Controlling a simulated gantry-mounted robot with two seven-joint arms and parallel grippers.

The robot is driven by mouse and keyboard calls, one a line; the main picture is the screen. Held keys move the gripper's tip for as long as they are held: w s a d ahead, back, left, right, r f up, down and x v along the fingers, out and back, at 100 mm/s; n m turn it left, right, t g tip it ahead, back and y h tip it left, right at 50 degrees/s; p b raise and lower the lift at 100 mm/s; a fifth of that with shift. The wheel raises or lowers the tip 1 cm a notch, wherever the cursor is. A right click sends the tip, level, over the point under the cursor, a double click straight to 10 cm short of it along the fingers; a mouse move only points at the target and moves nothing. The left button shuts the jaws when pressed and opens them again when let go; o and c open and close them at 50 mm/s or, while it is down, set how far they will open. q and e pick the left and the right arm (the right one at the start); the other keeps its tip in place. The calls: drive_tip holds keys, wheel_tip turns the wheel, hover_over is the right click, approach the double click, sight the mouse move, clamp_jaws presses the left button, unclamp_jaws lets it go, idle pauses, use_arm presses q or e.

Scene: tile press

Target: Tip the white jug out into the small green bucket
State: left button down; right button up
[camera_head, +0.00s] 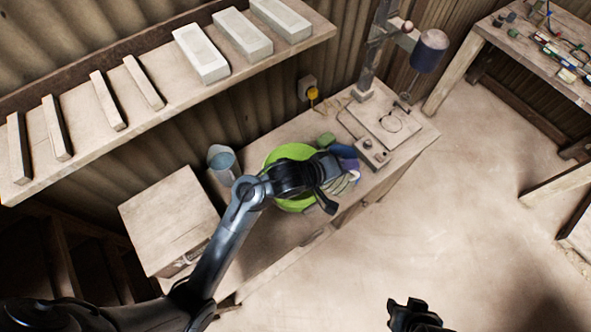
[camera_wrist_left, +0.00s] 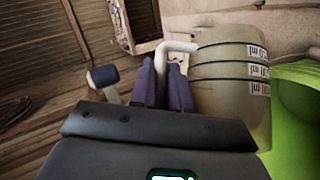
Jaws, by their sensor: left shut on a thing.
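The small green bucket (camera_head: 287,153) stands on the workbench, partly hidden under my left arm. Its green wall also shows at the right of the left wrist view (camera_wrist_left: 302,130). The pale, whitish jug (camera_wrist_left: 230,80) has dark bands and "ml" labels. Its handle (camera_wrist_left: 178,47) is between the purple fingers of my left gripper (camera_wrist_left: 168,80), which is shut on it. In the head view, the jug (camera_head: 344,184) shows only in part beside the bucket's right side, below the gripper (camera_head: 347,160). Its contents and exact tilt cannot be told. My right gripper (camera_head: 412,317) is at the bottom edge, away from the bench.
A light blue bucket (camera_head: 222,162) stands left of the green one, near a wooden box (camera_head: 170,215). A green block (camera_head: 326,139) and a press (camera_head: 385,118) are farther along the bench. A shelf with pale blocks (camera_head: 201,53) runs above.

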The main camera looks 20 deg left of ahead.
use_arm(q)
drive_tip(key=shift+a+n+h+b, duration=0.3)
drive_tip(key=shift+a+h+b, duration=0.15)
drive_tip(key=shift+a, duration=0.1)
drive_tip(key=shift+a+h, duration=0.2)
drive_tip(key=shift+h, duration=0.05)
drive_tip(key=shift+a+r+t, duration=0.2)
drive_tip(key=shift+r+t, duration=0.1)
drive_tip(key=shift+r, duration=0.05)
drive_tip(key=shift+a+p, duration=0.2)
drive_tip(key=shift+p, duration=0.25)
drive_tip(key=shift+a+n+p, duration=0.3)
drive_tip(key=shift+p, duration=0.1)
drive_tip(key=shift+h, duration=0.3)
drive_tip(key=shift+a+r+n+h+p, duration=0.15)
drive_tip(key=shift+a+r+p, duration=0.1)
drive_tip(key=shift+a+p, duration=0.4)
drive_tip(key=shift+a+r+n+h+p, duration=0.15)
drive_tip(key=shift+a+r+p, duration=0.15)
drive_tip(key=shift+p, duration=0.5)
drive_tip(key=shift+a, duration=0.2)
drive_tip(key=shift+a+r+n+t+h+p, duration=0.2)
drive_tip(key=shift+a+n+t+h+p, duration=0.15)
drive_tip(key=shift+p, duration=0.45)
